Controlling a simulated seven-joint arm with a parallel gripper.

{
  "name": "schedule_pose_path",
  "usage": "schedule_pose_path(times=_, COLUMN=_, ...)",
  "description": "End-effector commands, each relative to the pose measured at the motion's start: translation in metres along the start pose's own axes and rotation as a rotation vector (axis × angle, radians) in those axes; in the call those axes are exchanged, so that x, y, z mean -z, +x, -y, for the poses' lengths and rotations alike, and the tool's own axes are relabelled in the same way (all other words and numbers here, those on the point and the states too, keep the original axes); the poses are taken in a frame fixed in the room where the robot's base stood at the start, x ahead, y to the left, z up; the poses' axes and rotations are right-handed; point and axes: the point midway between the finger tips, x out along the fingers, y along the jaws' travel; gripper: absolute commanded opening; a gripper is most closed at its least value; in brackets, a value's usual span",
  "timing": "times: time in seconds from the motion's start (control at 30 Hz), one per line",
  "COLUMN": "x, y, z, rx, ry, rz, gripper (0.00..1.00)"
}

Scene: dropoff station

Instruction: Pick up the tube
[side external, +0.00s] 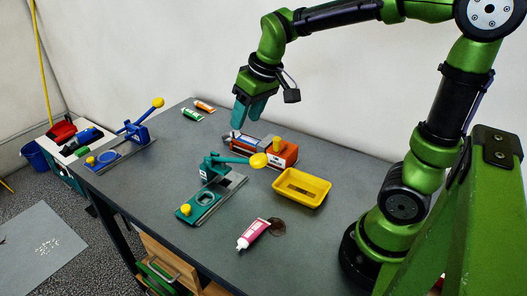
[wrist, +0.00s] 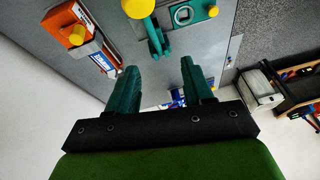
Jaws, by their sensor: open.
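Three tubes lie on the grey table in the side view. A pink tube (side external: 253,234) with a white cap lies near the front edge. An orange tube (side external: 204,106) and a green tube (side external: 191,115) lie close together near the back edge. My gripper (side external: 240,124) is open and empty, with teal fingers pointing down. It hangs over the back part of the table, right of the green and orange tubes and well away from the pink one. In the wrist view nothing is between the fingers (wrist: 158,68) at close range, and I make out no tube there.
An orange and grey device (side external: 285,152) stands just below and right of my gripper. A teal lever press (side external: 205,200) and a yellow tray (side external: 302,188) are on the table. A blue lever press (side external: 125,148) is at the left end. The table between the presses is clear.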

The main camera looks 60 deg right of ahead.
Motion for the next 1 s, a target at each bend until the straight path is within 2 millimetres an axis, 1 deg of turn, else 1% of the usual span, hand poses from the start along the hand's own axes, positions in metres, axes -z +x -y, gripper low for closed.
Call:
schedule_pose_path(times=0.03, x=0.019, y=0.011, z=-0.008, rx=-0.028, ry=-0.075, rz=0.037, gripper=0.51)
schedule_pose_path(times=0.17, x=0.062, y=0.037, z=-0.032, rx=-0.097, ry=-0.328, rz=0.13, gripper=0.51)
schedule_pose_path(times=0.2, x=0.075, y=0.046, z=-0.04, rx=-0.117, ry=-0.414, rz=0.163, gripper=0.51)
schedule_pose_path(times=0.27, x=0.092, y=0.06, z=-0.052, rx=-0.144, ry=-0.552, rz=0.218, gripper=0.51)
schedule_pose_path(times=0.3, x=0.104, y=0.069, z=-0.061, rx=-0.16, ry=-0.649, rz=0.258, gripper=0.51)
schedule_pose_path(times=0.4, x=0.131, y=0.09, z=-0.082, rx=-0.19, ry=-0.909, rz=0.367, gripper=0.51)
schedule_pose_path(times=0.5, x=0.152, y=0.102, z=-0.098, rx=-0.201, ry=-1.157, rz=0.47, gripper=0.51)
schedule_pose_path(times=0.6, x=0.168, y=0.1, z=-0.107, rx=-0.197, ry=-1.369, rz=0.549, gripper=0.51)
schedule_pose_path(times=0.67, x=0.175, y=0.091, z=-0.109, rx=-0.194, ry=-1.47, rz=0.576, gripper=0.51)
schedule_pose_path(times=0.7, x=0.179, y=0.084, z=-0.109, rx=-0.189, ry=-1.526, rz=0.586, gripper=0.51)
schedule_pose_path(times=0.77, x=0.179, y=0.079, z=-0.109, rx=-0.171, ry=-1.595, rz=0.607, gripper=0.51)
schedule_pose_path(times=0.87, x=0.176, y=0.079, z=-0.109, rx=-0.134, ry=-1.665, rz=0.63, gripper=0.51)
schedule_pose_path(times=0.97, x=0.174, y=0.085, z=-0.112, rx=-0.122, ry=-1.695, rz=0.636, gripper=0.51)
schedule_pose_path(times=1.0, x=0.172, y=0.089, z=-0.114, rx=-0.119, ry=-1.697, rz=0.638, gripper=0.51)
